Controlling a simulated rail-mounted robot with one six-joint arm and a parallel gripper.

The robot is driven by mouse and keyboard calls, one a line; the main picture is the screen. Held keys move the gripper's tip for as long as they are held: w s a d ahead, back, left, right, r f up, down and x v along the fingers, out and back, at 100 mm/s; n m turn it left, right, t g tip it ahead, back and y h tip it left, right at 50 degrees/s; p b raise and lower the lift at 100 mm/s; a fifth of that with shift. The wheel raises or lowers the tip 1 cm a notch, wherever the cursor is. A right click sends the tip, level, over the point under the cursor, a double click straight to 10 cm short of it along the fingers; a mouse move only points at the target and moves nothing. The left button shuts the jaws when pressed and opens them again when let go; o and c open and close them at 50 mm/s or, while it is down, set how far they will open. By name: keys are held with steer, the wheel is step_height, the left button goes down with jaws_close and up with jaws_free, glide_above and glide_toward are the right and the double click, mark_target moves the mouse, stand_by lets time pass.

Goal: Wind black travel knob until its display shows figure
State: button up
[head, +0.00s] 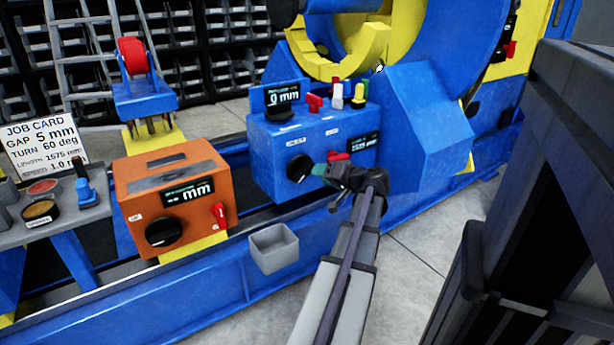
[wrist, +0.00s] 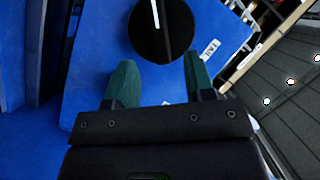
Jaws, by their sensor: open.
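A black knob (head: 299,168) sits on the front of the blue control box (head: 262,150). A small dark display (head: 363,149) to its right appears to read about 1525 mm; the digits are small. My gripper (head: 320,171) is just right of this knob. In the wrist view the round black knob (wrist: 160,30) with a pale line lies just beyond the tips of my open gripper (wrist: 160,72). The green fingers are apart with nothing between them. A small label beside the knob is not clearly readable.
A job card (head: 45,143) reads gap 5 mm, turn 60 deg, length 1575 mm. Another black knob (head: 279,113) and display (head: 283,95) are on the blue box's upper part. An orange box (head: 175,190) with its own knob (head: 162,232) stands left. A grey bin (head: 274,248) hangs below.

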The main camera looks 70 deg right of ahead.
steer(key=b+x, duration=0.1)
steer(key=x, duration=0.5)
steer(key=shift+w+d+f, duration=0.1)
steer(key=shift+w+f, duration=0.05)
steer(key=shift+w, duration=0.2)
steer(key=c, duration=0.9)
steer(key=shift+f+b, duration=0.15)
steer(key=shift+b, duration=0.25)
jaws_close()
steer(key=shift+m+y, duration=0.3)
steer(key=shift+m, duration=0.1)
steer(key=o, duration=0.9)
jaws_free()
steer(key=p, duration=0.2)
glide_toward(307, 173)
steer(key=shift+s, duration=0.45)
